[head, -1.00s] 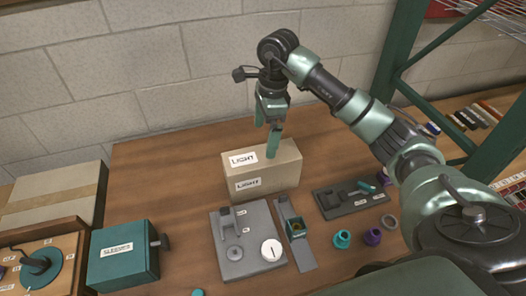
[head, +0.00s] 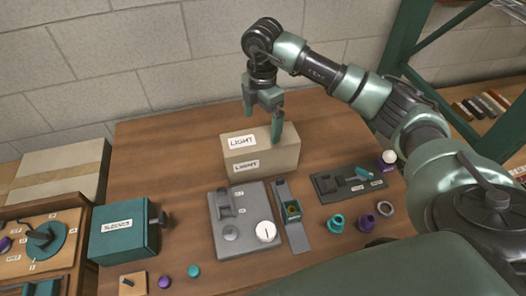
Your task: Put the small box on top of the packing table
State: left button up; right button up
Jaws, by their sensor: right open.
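The small box (head: 262,164) is a tan carton with LIGHT labels on its top and front. It sits upright on the wooden packing table (head: 170,165), toward the back. My right gripper (head: 262,123) is open, fingers pointing down, at the box's top. One finger overlaps the box's top in the picture and the other shows behind its back edge. I cannot tell whether either finger touches the box. My left gripper is not in view.
A grey fixture (head: 221,249) and a narrow grey holder (head: 299,235) lie in front of the box. A teal SLEEVES box (head: 121,240) and larger carton (head: 55,180) stand left. A dark tray (head: 330,190) and small teal and purple parts lie right. A block wall rises behind.

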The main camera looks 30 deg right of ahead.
aim_at(260, 138)
jog(key=m, duration=0.4)
jog(key=shift+f, duration=0.4)
jog(key=f+p, duration=0.1)
jog(key=f, duration=0.2)
jog(key=f+p, duration=0.2)
jog(key=f, duration=0.1)
jog(key=shift+w+a+f, duration=0.15)
jog(key=shift+a, duration=0.05)
jog(key=shift+f, duration=0.5)
jog(key=shift+w, duration=0.1)
jog(key=c, duration=2)
